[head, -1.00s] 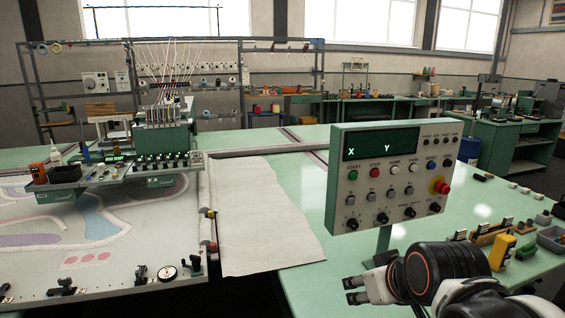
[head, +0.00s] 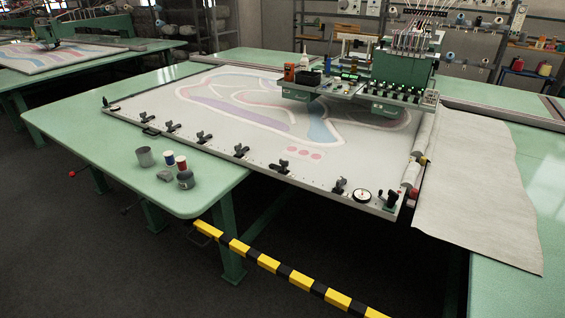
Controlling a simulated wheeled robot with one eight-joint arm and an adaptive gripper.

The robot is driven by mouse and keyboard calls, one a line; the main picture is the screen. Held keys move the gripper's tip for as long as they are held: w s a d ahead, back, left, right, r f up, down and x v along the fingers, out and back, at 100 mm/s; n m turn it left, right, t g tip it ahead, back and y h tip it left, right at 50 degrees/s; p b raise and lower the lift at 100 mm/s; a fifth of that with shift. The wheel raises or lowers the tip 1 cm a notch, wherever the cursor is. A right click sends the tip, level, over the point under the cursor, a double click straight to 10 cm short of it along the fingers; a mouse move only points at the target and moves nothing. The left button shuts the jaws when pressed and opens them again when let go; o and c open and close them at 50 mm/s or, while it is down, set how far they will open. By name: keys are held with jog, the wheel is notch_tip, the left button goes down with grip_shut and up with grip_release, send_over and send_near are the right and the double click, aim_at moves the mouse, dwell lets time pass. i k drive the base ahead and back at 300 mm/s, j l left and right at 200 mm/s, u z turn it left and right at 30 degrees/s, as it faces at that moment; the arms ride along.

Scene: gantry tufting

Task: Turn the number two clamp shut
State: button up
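Several black clamps stand in a row along the near edge of the white tufting frame (head: 225,160). From left to right they include a clamp at the far left corner (head: 105,102), one farther along (head: 172,127), one near the middle (head: 241,151), one right of it (head: 281,168) and one beside the dial (head: 339,187). No clamp numbers can be read at this size, so I cannot tell which is number two. Whether each lever is open or shut is also too small to tell. My gripper is not in view now.
A yellow and black striped bar (head: 285,269) runs low in front of the table. A grey cup (head: 144,157) and several small pots stand on the green table (head: 100,165). The tufting head (head: 402,78) stands over the frame. Dark floor (head: 90,260) lies open at the near left.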

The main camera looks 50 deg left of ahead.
aim_at(284, 164)
jog(key=u, duration=1.85)
